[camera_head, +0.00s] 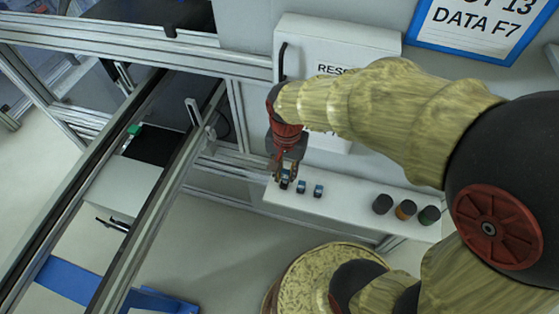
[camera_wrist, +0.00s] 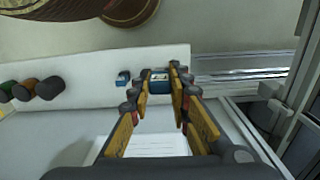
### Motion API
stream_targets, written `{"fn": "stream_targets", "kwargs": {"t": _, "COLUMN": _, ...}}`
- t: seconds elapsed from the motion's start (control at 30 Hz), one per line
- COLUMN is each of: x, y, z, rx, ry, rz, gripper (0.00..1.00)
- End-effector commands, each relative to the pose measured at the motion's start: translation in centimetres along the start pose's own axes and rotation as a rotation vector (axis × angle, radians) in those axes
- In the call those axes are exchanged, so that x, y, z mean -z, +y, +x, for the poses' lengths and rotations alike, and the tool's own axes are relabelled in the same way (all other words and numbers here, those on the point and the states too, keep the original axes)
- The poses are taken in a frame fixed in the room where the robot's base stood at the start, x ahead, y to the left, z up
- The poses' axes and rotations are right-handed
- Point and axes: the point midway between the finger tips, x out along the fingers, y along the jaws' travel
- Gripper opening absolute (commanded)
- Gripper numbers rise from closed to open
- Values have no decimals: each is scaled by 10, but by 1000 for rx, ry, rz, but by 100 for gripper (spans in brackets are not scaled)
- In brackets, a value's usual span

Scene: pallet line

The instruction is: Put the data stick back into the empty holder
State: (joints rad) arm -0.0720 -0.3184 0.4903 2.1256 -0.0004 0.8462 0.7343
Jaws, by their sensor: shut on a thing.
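My gripper (camera_head: 286,172) points down at the left end of a white shelf, its fingers around a small dark piece with blue on it (camera_head: 284,184). In the wrist view my gripper (camera_wrist: 160,75) has a blue and dark piece (camera_wrist: 160,84) between its fingertips, which I take as the data stick. The fingers cover part of it, so I cannot tell whether it touches a holder. Two small blue and dark pieces (camera_head: 301,187) (camera_head: 318,191) stand in a row to the right; their slots are too small to make out.
The white shelf (camera_head: 350,208) also bears a black (camera_head: 382,204), an orange-brown (camera_head: 405,210) and a green cylinder (camera_head: 429,215) at right. A white cabinet (camera_head: 335,45) stands behind the gripper. A metal-framed conveyor (camera_head: 165,185) lies left. A round yellowish top (camera_head: 320,275) is in front.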

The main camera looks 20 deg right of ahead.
Motion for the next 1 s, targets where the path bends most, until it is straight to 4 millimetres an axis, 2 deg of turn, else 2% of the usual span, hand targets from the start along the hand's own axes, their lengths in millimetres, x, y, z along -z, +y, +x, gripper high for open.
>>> {"fn": "stream_targets", "kwargs": {"t": 0.2, "x": 32, "y": -8, "z": 44, "rx": -3, "ry": -4, "rz": -5, "gripper": 6}}
{"fn": "stream_targets", "kwargs": {"t": 0.4, "x": 52, "y": -14, "z": 73, "rx": -1, "ry": -2, "rz": -21, "gripper": 6}}
{"fn": "stream_targets", "kwargs": {"t": 0.6, "x": 62, "y": -18, "z": 88, "rx": 1, "ry": 1, "rz": -31, "gripper": 6}}
{"fn": "stream_targets", "kwargs": {"t": 1.0, "x": 64, "y": -18, "z": 102, "rx": 1, "ry": 1, "rz": -34, "gripper": 6}}
